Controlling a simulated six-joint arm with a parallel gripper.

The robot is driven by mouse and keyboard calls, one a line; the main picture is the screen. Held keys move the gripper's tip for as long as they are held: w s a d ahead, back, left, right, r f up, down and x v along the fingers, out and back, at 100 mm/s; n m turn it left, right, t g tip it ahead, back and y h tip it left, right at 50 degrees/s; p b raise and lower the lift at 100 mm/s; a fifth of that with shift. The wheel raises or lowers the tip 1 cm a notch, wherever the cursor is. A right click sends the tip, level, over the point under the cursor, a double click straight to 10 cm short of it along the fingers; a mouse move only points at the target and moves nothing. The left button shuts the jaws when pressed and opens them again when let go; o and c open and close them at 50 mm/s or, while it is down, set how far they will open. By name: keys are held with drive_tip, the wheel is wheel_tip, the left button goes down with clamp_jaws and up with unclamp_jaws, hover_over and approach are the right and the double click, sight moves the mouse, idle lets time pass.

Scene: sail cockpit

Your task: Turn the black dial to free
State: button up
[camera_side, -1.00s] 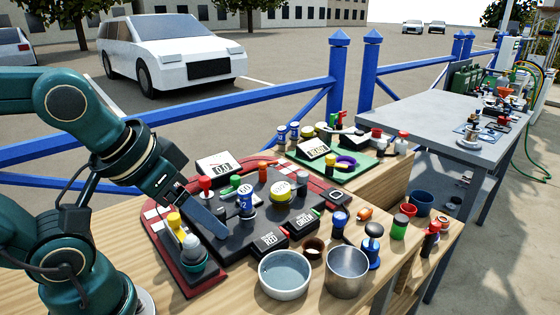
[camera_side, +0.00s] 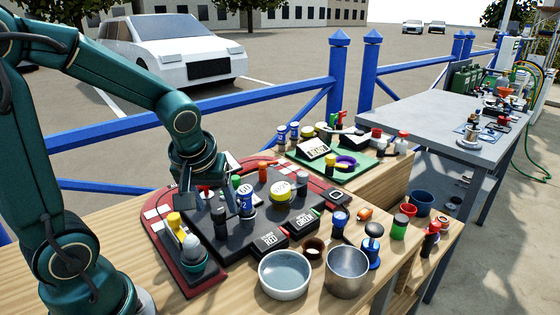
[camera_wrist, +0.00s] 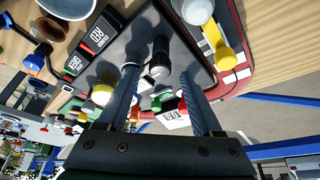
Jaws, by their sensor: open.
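A dark knob, which looks like the black dial (camera_side: 220,220), stands on the dark panel (camera_side: 235,248) towards its left side. In the wrist view the black dial (camera_wrist: 160,62) lies between my two fingers, seen beyond their tips. My gripper (camera_side: 212,198) is open and points down at the panel, above and around the dial's place. In the wrist view my gripper (camera_wrist: 158,76) shows a clear gap between its fingers. I cannot tell whether either finger touches the dial. No "free" marking is legible. A blue dial (camera_side: 245,203) stands close by on the right.
A white bowl (camera_side: 284,275) and metal cup (camera_side: 347,272) stand in front.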

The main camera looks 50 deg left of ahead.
drive_tip(key=shift+x, duration=0.85)
clamp_jaws()
drive_tip(key=shift+m, duration=0.4)
drive_tip(key=shift+s+a+m+t+h, duration=0.1)
drive_tip(key=shift+m+t+h, duration=0.3)
drive_tip(key=shift+m, duration=0.9)
drive_tip(key=shift+a+m+t+h, duration=0.15)
drive_tip(key=shift+m+h, duration=0.45)
drive_tip(key=shift+m, duration=0.7)
drive_tip(key=shift+a+m+h, duration=0.1)
drive_tip(key=shift+m+h, duration=0.5)
drive_tip(key=shift+m, duration=0.85)
drive_tip(key=shift+m+h, duration=0.6)
drive_tip(key=shift+m, duration=0.85)
